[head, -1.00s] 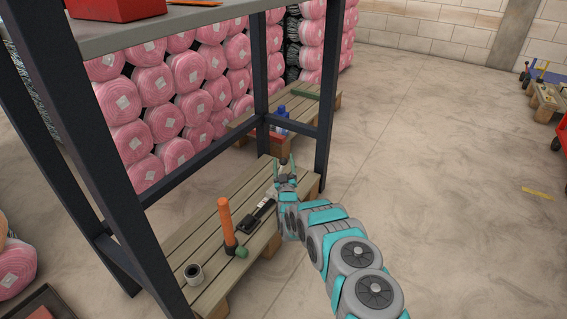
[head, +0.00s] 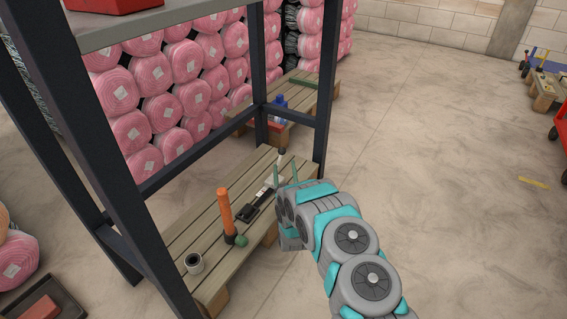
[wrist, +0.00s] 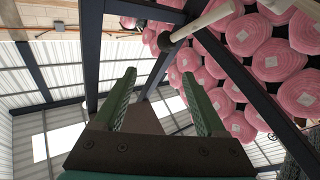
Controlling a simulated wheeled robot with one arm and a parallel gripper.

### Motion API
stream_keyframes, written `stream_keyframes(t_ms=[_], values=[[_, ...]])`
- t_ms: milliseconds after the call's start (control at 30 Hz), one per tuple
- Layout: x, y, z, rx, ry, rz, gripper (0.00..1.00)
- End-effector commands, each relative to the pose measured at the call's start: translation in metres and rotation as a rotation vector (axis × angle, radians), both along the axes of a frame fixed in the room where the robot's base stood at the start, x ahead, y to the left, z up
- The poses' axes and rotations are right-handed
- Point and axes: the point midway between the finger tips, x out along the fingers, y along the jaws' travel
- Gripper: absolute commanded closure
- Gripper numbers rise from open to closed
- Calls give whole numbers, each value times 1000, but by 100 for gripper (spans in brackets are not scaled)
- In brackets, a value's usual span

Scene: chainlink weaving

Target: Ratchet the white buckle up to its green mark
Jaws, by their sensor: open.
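My gripper (head: 288,170) is at the right edge of the low slatted pallet in the head view. Its two green fingers point up and stand apart with nothing between them; the wrist view also shows the open fingers (wrist: 158,85). Close to its left lies a black-and-white strap-like piece (head: 262,196), with a small white part (head: 270,183) near the fingers. I cannot tell for sure that this is the white buckle. A green mark cannot be made out. In the wrist view a white rod with a dark collar (wrist: 185,31) crosses above the fingers.
Pink rolls are stacked behind.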

Motion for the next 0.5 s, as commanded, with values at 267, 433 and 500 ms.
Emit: stream_keyframes(t_ms=[267,433,500], values=[[-24,0,0,0,0,1,27],[-27,0,0,1,-1,1,27],[-27,0,1,1,-1,1,27]])
